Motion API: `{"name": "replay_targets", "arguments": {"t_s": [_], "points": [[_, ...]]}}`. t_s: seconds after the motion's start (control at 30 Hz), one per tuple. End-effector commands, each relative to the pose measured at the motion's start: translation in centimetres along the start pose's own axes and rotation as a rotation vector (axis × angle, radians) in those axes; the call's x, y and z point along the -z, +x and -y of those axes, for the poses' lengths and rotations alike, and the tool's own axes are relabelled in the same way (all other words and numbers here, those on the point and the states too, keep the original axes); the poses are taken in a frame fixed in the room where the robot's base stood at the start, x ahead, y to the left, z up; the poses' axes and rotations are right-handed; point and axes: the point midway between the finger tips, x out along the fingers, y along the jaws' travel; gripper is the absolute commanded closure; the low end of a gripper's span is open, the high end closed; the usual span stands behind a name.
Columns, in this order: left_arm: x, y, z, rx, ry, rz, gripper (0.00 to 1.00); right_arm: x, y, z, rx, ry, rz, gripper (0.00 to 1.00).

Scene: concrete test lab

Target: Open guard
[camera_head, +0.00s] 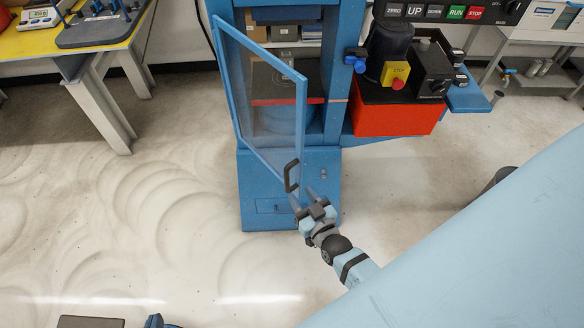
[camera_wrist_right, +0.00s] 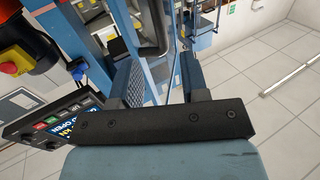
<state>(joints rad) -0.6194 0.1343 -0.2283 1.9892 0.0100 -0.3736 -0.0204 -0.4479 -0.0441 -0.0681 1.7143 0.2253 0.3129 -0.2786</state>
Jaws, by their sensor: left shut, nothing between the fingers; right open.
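The guard (camera_head: 262,95) is a clear panel in a blue frame on the front of the blue machine (camera_head: 290,170). It stands swung out at an angle to the left, with the machine's work space visible behind it. Its black handle (camera_head: 291,177) is at the lower right corner of the frame. My right gripper (camera_head: 307,198) is open just below the handle, fingers pointing up toward it. In the right wrist view its fingers (camera_wrist_right: 162,82) are apart, with nothing held. Only a small blue part of my left gripper (camera_head: 154,321) shows at the bottom edge; it is shut and empty.
A red control box (camera_head: 400,118) with a yellow-and-red stop button (camera_head: 396,75) juts out right of the guard. A button panel (camera_head: 450,12) is above it. A yellow-topped table (camera_head: 60,40) stands at the left. The floor left of the machine is clear.

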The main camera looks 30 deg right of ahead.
Motion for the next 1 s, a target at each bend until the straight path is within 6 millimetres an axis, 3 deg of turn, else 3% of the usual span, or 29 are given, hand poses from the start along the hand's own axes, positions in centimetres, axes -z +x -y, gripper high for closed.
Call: {"name": "replay_targets", "arguments": {"t_s": [0.1, 0.3, 0.67, 0.83, 1.0], "points": [[-0.4, 0.3, -0.2, -0.004, 0.0, 0.0, 1.0, -0.2, -2.6, 0.0, 0.0, -0.001, 0.0, 0.59], [-0.5, 0.5, -0.3, -0.008, 0.002, -0.003, 1.0, -0.1, -4.9, 0.0, 0.001, -0.001, -0.001, 0.59], [-0.3, 0.5, -0.1, -0.006, 0.003, -0.006, 1.0, 0.1, -5.5, 0.0, 0.0, -0.001, -0.002, 0.59], [-0.3, 0.5, 0.0, -0.003, 0.003, -0.006, 1.0, -0.1, -5.5, 0.6, 0.041, -0.003, 0.043, 0.98], [-0.3, 0.6, 0.3, 0.0, 0.007, -0.008, 1.0, -1.1, -6.4, 2.9, 0.189, -0.025, 0.252, 1.0]]}}
